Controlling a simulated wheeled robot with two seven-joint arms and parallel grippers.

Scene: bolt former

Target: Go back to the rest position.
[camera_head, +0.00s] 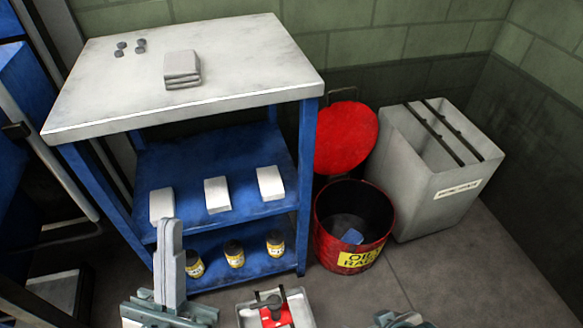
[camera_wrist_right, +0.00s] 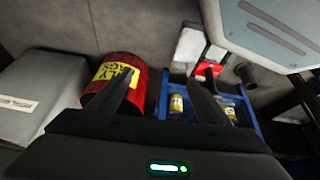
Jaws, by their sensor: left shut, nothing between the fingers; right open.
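My left gripper (camera_head: 170,228) stands at the lower left of the head view, fingers pointing up in the picture and pressed together, with nothing between them. It appears in front of the blue shelf unit (camera_head: 308,170), and I see no contact with it. My right gripper (camera_wrist_right: 157,92) is open and empty in the right wrist view, its two dark fingers spread apart. In the head view only a small grey part of the right arm shows at the bottom edge.
The unit's white top (camera_head: 240,75) holds a folded grey cloth stack (camera_head: 182,68) and several dark bolts. White packs and yellow jars (camera_head: 234,254) stand below. An open red bin (camera_head: 353,225) and a grey slotted bin (camera_head: 437,170) stand right. A tray (camera_head: 307,310) is near my grippers.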

